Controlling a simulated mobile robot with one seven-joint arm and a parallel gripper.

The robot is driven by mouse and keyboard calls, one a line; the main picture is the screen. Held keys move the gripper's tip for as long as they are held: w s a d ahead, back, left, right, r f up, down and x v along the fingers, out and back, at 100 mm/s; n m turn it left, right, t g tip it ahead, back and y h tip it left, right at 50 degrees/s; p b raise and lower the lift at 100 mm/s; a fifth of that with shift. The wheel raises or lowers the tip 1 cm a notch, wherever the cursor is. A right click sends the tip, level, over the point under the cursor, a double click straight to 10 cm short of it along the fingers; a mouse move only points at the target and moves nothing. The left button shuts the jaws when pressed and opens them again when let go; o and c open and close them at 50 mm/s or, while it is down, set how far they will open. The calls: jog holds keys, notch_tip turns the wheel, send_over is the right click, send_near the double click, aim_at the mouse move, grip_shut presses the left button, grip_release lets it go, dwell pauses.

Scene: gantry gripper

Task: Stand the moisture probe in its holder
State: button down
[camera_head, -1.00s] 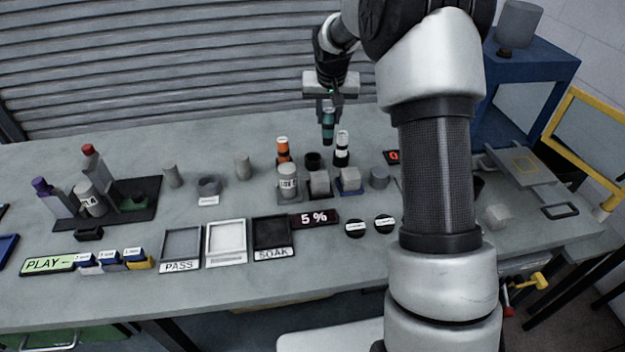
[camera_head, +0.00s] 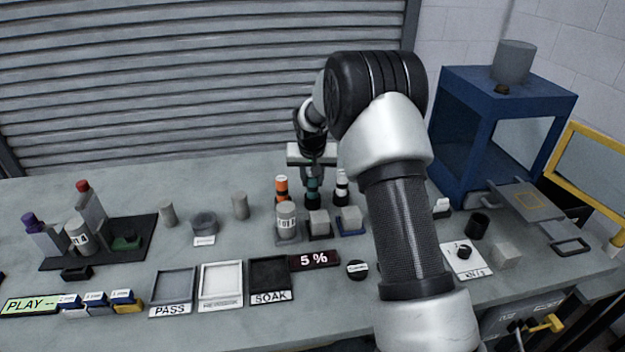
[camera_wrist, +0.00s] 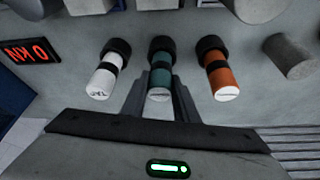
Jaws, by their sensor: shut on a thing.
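My gripper (camera_head: 313,180) is shut on a teal probe with a dark band, presumably the moisture probe (camera_head: 312,192). In the wrist view my gripper's fingers (camera_wrist: 160,103) stand on both sides of the teal probe (camera_wrist: 159,75). The probe is upright, its lower end at the middle black holder (camera_wrist: 161,45); this holder also shows in the head view (camera_head: 313,204). It looks to be in the holder's mouth, but I cannot tell how deep. The probe's label is too small to read.
An orange probe (camera_head: 282,188) and a white probe (camera_head: 341,187) stand in black holders close on either side. A grey can (camera_head: 286,221) and grey blocks (camera_head: 319,223) stand just in front. Trays (camera_head: 221,285) and a 5 % display (camera_head: 314,260) lie nearer.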

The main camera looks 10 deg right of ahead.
jog(key=shift+r, duration=0.1)
jog(key=c, duration=1.4)
grip_release()
